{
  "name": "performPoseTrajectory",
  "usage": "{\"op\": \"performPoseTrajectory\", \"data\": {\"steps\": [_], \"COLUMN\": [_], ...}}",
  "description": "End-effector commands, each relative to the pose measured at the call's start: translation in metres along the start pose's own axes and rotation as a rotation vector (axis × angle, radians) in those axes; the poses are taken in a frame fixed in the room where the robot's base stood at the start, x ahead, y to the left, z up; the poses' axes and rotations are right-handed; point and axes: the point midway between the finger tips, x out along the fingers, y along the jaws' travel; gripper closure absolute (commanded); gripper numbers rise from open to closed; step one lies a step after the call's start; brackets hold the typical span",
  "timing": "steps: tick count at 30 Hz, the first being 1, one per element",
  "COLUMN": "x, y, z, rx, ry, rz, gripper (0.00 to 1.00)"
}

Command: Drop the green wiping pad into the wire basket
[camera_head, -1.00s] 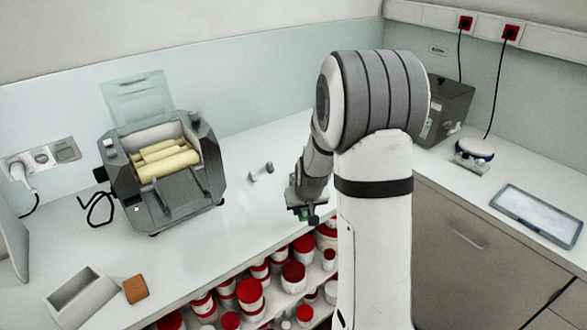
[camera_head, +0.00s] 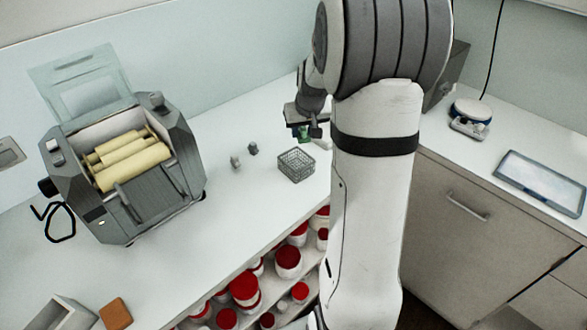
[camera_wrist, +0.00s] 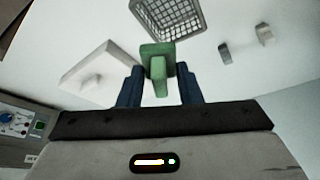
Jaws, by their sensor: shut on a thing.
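My gripper (camera_head: 309,135) is shut on the green wiping pad (camera_wrist: 157,60), which sticks out between the blue fingers in the wrist view. In the head view only a small patch of the pad (camera_head: 304,131) shows, under my wrist. The wire basket (camera_head: 297,165) is a small grey mesh box standing on the white counter, just below and slightly left of the gripper in the head view. In the wrist view the empty-looking basket (camera_wrist: 168,14) lies beyond the pad at the top, cut by the frame edge. The pad is outside the basket and appears held above the counter.
Two small grey pieces (camera_head: 244,156) stand on the counter left of the basket. The roller mill (camera_head: 125,160) is farther left. Red-lidded jars (camera_head: 245,288) fill the shelf below the counter edge. A white plate-like item (camera_wrist: 97,78) is left of the pad in the wrist view.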

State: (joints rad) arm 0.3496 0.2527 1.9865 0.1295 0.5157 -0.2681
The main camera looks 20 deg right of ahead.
Motion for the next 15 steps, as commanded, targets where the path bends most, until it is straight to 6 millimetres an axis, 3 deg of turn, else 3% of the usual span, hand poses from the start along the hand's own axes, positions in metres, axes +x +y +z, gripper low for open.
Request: {"op": "performPoseTrajectory", "data": {"steps": [1,6,15], "x": [0.01,0.022,0.023], "y": [0.0,-0.001,-0.001], "z": [0.004,0.009,0.009], "rx": [0.0,0.0,-0.001], "ry": [-0.001,0.001,0.001], "rz": [0.0,0.0,-0.001], "gripper": [0.86,0.86,0.86]}}
